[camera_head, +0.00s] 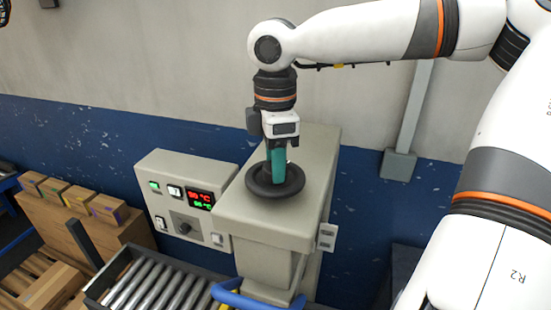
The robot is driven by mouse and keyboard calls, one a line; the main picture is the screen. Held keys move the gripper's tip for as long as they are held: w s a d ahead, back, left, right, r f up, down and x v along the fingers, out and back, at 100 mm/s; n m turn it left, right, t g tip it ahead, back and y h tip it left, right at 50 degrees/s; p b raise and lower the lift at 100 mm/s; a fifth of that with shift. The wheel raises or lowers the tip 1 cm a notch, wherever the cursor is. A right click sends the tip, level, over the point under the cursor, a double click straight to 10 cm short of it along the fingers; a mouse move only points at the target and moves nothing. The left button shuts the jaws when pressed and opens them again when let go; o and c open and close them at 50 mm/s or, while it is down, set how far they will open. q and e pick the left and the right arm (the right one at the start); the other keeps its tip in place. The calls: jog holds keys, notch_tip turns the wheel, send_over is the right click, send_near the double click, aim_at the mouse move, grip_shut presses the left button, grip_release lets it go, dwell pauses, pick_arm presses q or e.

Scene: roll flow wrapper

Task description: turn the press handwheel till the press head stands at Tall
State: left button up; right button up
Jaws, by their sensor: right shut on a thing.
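The black press handwheel (262,189) lies flat on top of the grey press housing (312,150). My right gripper (278,180) reaches down onto it from above, its teal fingers shut on the handwheel near its middle. The fingers hide the part they hold. A small pale plate (327,237) sits on the right side of the housing; its marks are too small to read. I cannot make out the press head or a Tall mark.
A control box (182,165) with red and green readouts and a dark knob stands left of the press. A roller conveyor (150,285) and a blue bar (250,300) lie in front. Small cartons (75,199) stand at the far left. A wall is behind.

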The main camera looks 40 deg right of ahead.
jog(key=m, duration=0.4)
jog(key=shift+m, duration=0.3)
jog(key=m, duration=0.3)
jog(key=shift+r+m, duration=0.1)
jog(key=shift+m, duration=0.2)
jog(key=m, duration=0.4)
jog(key=shift+m, duration=0.3)
jog(key=m, duration=0.4)
jog(key=shift+m, duration=0.3)
jog(key=m, duration=0.3)
jog(key=shift+m, duration=0.3)
jog(key=m, duration=0.8)
jog(key=shift+w+m, duration=0.1)
jog(key=shift+m, duration=1.9)
